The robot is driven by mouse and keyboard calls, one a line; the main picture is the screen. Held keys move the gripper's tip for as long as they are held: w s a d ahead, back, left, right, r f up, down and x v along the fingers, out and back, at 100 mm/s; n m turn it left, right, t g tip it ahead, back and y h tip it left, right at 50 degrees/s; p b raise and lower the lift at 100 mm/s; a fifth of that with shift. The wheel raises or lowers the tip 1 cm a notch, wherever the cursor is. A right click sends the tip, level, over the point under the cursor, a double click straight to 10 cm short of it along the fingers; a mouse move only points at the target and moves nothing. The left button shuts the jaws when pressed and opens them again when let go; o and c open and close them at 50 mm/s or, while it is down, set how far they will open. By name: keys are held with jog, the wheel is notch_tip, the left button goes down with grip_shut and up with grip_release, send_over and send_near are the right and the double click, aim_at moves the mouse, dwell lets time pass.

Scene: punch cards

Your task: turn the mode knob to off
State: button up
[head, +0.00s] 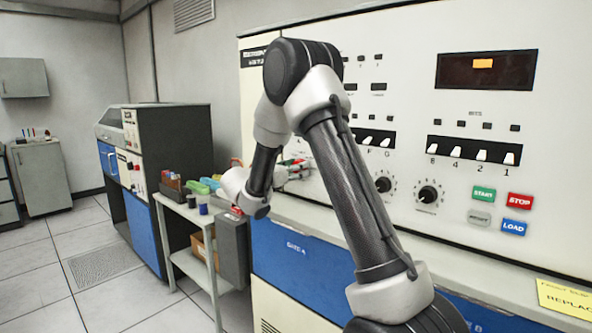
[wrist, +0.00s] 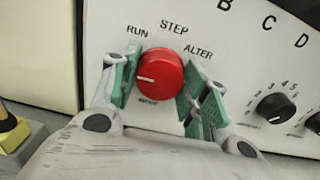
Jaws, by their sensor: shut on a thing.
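The mode knob (wrist: 162,74) is round and red, on the cream panel in the wrist view. No OFF label can be read; a finger covers part of the panel at the left. My gripper (wrist: 163,78) has green-padded fingers on the left and right of the knob and is shut on it. In the head view my gripper (head: 296,171) is at the panel, partly behind my arm, and the knob cannot be made out clearly.
A smaller black knob (wrist: 275,107) sits to the right on the panel in the wrist view. In the head view, a ledge (head: 480,246) runs below the panel. A grey cart (head: 182,222) with coloured items stands left of the cabinet. Open floor lies further left.

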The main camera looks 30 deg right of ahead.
jog(key=o, duration=1.1)
jog(key=shift+c, duration=0.2)
jog(key=v, duration=1.2)
